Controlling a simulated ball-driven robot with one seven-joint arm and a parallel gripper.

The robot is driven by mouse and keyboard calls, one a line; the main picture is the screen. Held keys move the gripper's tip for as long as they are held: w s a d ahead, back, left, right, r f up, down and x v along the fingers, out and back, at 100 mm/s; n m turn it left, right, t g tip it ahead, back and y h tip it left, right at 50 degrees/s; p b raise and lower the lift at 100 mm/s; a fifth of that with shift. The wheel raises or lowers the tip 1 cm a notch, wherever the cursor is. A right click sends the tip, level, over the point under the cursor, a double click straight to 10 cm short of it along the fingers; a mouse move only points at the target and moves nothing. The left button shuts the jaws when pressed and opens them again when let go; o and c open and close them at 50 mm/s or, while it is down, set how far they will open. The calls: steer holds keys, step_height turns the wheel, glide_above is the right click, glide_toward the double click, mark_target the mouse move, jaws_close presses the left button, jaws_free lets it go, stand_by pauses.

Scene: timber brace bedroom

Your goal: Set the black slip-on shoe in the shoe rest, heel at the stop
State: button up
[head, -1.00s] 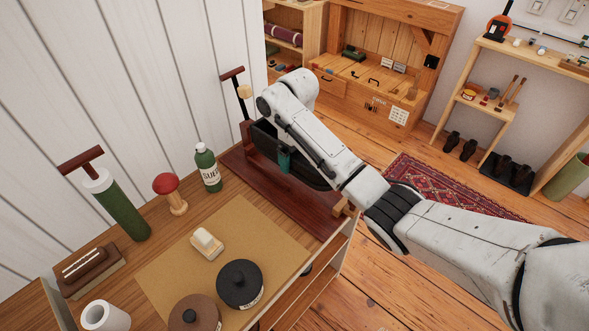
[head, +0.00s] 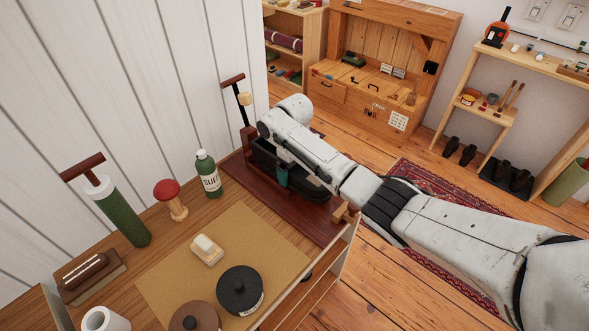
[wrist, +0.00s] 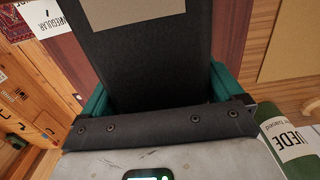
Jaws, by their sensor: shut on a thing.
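The black slip-on shoe (head: 318,189) is in my gripper (head: 283,177), over the dark red wooden shoe rest (head: 238,172) at the back of the bench. In the wrist view the black shoe (wrist: 150,60) fills the space between the green fingers of my gripper (wrist: 158,92), which is shut on it. The rest's red-brown base shows on both sides of the shoe. A pale wooden block (head: 344,212) stands at the rest's right end. My arm hides part of the shoe, so I cannot tell its exact contact with the rest or the heel's position.
A green bottle (head: 208,176) and a red-topped wooden piece (head: 170,200) stand left of the rest. A T-handled post (head: 238,98) rises behind it. A tan mat (head: 175,262) in front holds a pale block (head: 206,249) and round tins (head: 240,290).

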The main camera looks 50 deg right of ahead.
steer(key=shift+f, duration=0.55)
steer(key=o, duration=1)
steer(key=shift+s+f, duration=0.1)
steer(key=shift+o, duration=0.2)
steer(key=shift+a, duration=0.1)
step_height(320, 180, up, 13)
steer(key=shift+r+b, duration=0.2)
steer(key=shift+b, duration=0.3)
